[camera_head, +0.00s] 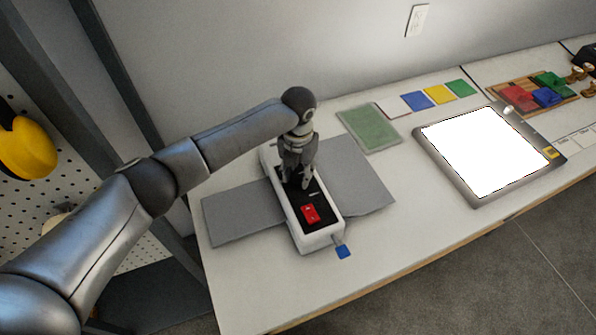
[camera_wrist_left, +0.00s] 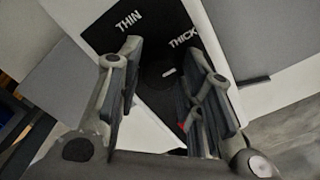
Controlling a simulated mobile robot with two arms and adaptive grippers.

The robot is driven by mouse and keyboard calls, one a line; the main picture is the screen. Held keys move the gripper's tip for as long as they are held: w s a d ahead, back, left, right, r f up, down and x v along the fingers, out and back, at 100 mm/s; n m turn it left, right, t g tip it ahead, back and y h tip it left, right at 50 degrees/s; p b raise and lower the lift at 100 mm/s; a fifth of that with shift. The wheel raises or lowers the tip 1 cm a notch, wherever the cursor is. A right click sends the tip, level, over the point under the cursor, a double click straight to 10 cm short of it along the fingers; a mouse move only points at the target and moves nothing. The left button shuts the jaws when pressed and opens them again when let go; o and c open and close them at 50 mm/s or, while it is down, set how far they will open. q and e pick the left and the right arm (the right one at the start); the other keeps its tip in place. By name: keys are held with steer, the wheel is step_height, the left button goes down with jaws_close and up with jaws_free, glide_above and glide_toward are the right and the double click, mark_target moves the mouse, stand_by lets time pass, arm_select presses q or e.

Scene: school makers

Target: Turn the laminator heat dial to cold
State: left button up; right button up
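The laminator (camera_head: 319,240) is a long white body with a black top panel, standing on the table. A red switch (camera_head: 310,213) sits near the panel's front end. My left gripper (camera_head: 298,182) points down over the panel's far half. In the left wrist view, the black panel (camera_wrist_left: 145,32) carries the words THIN and THICK. A dark round dial with a short white mark (camera_wrist_left: 168,72) shows faintly between my open fingers. I cannot tell whether the fingers touch it. No COLD label is readable. My right gripper is not in view.
Grey flat sheets (camera_head: 240,214) extend from both sides of the laminator. A blue tab (camera_head: 343,251) sticks out at its front. A green mat (camera_head: 369,130), coloured cards (camera_head: 438,94) and a bright light pad (camera_head: 463,190) lie to the right. The wall is close behind.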

arm_select(q)
steer(key=c, duration=0.5)
